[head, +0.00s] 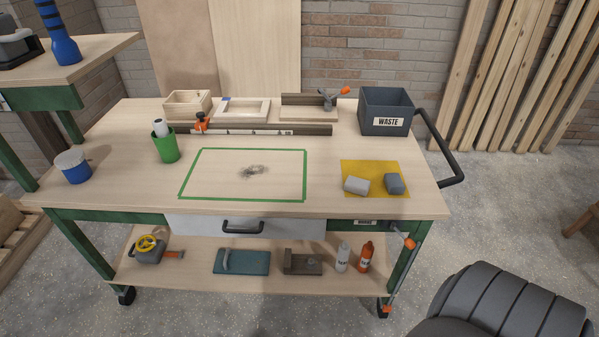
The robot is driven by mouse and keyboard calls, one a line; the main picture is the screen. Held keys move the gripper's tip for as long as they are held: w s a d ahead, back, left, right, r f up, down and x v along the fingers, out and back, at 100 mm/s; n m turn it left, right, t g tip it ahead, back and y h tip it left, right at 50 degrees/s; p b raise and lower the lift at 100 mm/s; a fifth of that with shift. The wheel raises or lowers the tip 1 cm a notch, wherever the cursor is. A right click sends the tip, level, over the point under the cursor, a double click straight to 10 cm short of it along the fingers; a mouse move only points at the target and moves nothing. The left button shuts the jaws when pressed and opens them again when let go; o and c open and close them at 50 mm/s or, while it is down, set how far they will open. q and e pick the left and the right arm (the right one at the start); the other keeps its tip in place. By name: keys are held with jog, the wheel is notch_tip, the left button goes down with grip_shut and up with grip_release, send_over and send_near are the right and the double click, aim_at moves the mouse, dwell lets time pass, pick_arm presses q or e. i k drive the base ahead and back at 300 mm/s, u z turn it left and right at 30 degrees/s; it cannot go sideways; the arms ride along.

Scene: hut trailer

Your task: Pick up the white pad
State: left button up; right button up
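The white pad (356,185) is a small pale block. It lies on the left part of a yellow mat (376,168) at the right side of the workbench top. A darker grey block (395,183) lies on the same mat, just right of the pad with a small gap between them. Neither of my grippers shows in the head view, and nothing is touching the pad.
A green taped rectangle (181,183) with dark debris (252,172) inside lies left of the mat. A grey waste bin (387,110) stands behind the mat. A green cup (165,147) and a blue-and-white container (73,167) stand at left. The bench's front edge is clear.

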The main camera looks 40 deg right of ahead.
aim_at(354, 185)
jog(key=u, duration=1.9)
jog(key=k, duration=1.55)
jog(key=z, duration=1.25)
